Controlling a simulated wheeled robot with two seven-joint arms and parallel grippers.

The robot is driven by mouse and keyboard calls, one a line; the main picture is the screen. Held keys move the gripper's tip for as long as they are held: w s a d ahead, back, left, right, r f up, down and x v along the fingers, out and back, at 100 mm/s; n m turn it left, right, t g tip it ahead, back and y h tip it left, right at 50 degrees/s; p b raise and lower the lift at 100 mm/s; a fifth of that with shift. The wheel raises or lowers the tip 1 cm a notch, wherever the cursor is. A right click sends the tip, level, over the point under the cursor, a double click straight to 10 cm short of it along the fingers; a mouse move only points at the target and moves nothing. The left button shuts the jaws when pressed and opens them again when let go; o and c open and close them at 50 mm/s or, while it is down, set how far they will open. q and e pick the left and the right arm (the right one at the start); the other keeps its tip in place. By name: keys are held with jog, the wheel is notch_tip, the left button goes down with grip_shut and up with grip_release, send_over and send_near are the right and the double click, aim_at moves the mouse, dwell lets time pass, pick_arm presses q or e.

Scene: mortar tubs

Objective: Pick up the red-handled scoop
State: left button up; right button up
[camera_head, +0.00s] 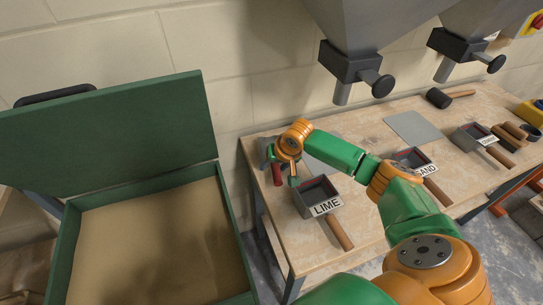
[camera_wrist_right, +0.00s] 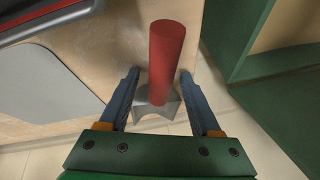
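The red-handled scoop shows as a red handle (camera_head: 277,174) at the left end of the workbench in the head view. In the right wrist view its thick red handle (camera_wrist_right: 167,55) stands between my finger pads, with a grey metal part (camera_wrist_right: 158,106) at its near end. My right gripper (camera_head: 284,169) is at the scoop and partly hides it. In the right wrist view my right gripper (camera_wrist_right: 160,75) is open, with one finger on each side of the handle and a gap on both sides. My left gripper is not in view.
A box scoop labelled LIME (camera_head: 316,198) lies close by on the wooden workbench (camera_head: 372,134). A SAND scoop (camera_head: 405,160) is under my forearm. The green sand bin (camera_head: 232,232) with its lid raised stands left of the bench. Grey hoppers (camera_head: 352,66) hang above.

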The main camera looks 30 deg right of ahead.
jog(key=shift+s+r, duration=0.15)
jog(key=shift+s, duration=0.05)
grip_shut()
jog(key=shift+w, duration=0.1)
notch_tip(320, 180, up, 3)
jog(key=shift+w+f, duration=0.1)
jog(key=s+a+r, duration=0.9)
jog(key=a+r, duration=0.1)
jog(key=shift+s+a, duration=0.15)
jog(key=shift+s, duration=0.2)
